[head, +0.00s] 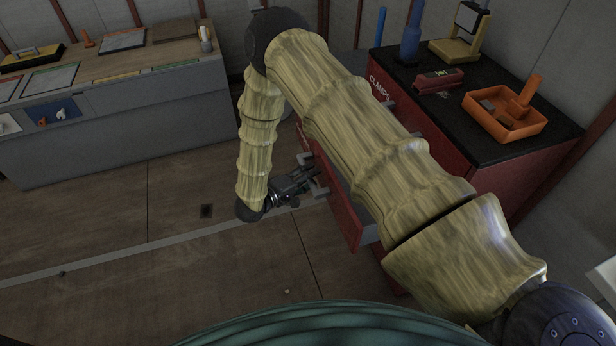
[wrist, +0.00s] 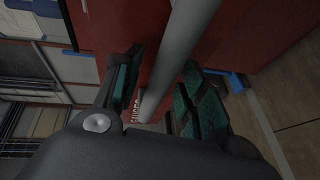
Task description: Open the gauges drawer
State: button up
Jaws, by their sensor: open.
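The red cabinet (head: 438,150) stands at the right in the head view, with a CLAMPS label on its upper part. Below that, a drawer with a red front (head: 343,208) stands out from the cabinet, its grey side showing. My gripper (head: 308,180) is at this drawer's front, by its grey handle (head: 320,191). In the wrist view, the handle bar (wrist: 172,62) runs between the two open fingers of my gripper (wrist: 160,88). A partly hidden white label (wrist: 136,112) shows on the red front. My arm hides much of the cabinet front.
The cabinet's black top holds an orange tray (head: 530,126), a red tool (head: 438,81), a blue bottle (head: 411,42) and a yellow stand (head: 455,52). A grey workbench (head: 150,105) stands at the left. The floor (head: 130,225) between is mostly clear.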

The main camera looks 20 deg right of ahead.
jog(key=v, duration=1.2)
jog(key=shift+d, duration=0.1)
